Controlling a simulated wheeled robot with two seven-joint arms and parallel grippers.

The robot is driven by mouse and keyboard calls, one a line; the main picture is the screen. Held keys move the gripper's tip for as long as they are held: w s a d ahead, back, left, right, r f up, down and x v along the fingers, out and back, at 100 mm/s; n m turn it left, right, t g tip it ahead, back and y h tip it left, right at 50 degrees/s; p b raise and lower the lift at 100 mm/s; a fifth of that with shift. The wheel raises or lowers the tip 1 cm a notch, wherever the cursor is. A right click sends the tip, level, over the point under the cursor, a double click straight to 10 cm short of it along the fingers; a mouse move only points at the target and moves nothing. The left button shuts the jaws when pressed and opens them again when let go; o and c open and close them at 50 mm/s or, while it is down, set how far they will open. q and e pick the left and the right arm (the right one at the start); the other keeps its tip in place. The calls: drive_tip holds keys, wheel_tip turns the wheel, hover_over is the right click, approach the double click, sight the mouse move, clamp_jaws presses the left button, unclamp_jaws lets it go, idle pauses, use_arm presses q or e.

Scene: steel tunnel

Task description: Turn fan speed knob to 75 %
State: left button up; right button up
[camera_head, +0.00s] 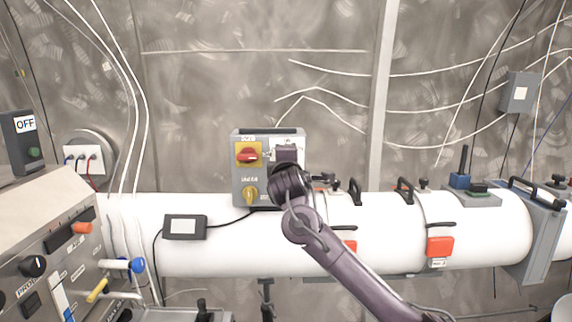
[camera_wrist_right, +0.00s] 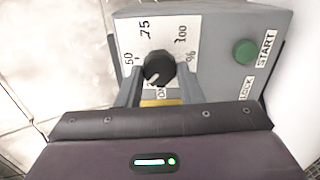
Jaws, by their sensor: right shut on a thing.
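The fan speed knob (camera_wrist_right: 158,67) is black and round, on a white dial plate (camera_wrist_right: 181,24) marked 75, 100 and %, with another number at the left. It sits on a grey control box (camera_head: 239,177) fixed above the white pipe. My right gripper (camera_wrist_right: 160,75) is shut on the knob, one finger on each side. A pale mark shows on the knob's lower part; its exact setting is unclear. My left gripper is not in view.
A control panel (camera_head: 50,250) stands at left.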

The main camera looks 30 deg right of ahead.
drive_tip(key=m, duration=2.2)
drive_tip(key=shift+s+d+m+p, duration=0.1)
drive_tip(key=shift+d+m+p, duration=0.1)
drive_tip(key=shift+m+p, duration=0.15)
drive_tip(key=o, duration=1)
drive_tip(key=shift+r, duration=0.15)
drive_tip(key=shift+c, duration=0.2)
drive_tip(key=b+v, duration=0.1)
drive_tip(key=v, duration=0.6)
drive_tip(key=shift+s+b, duration=0.35)
drive_tip(key=shift+s, duration=0.05)
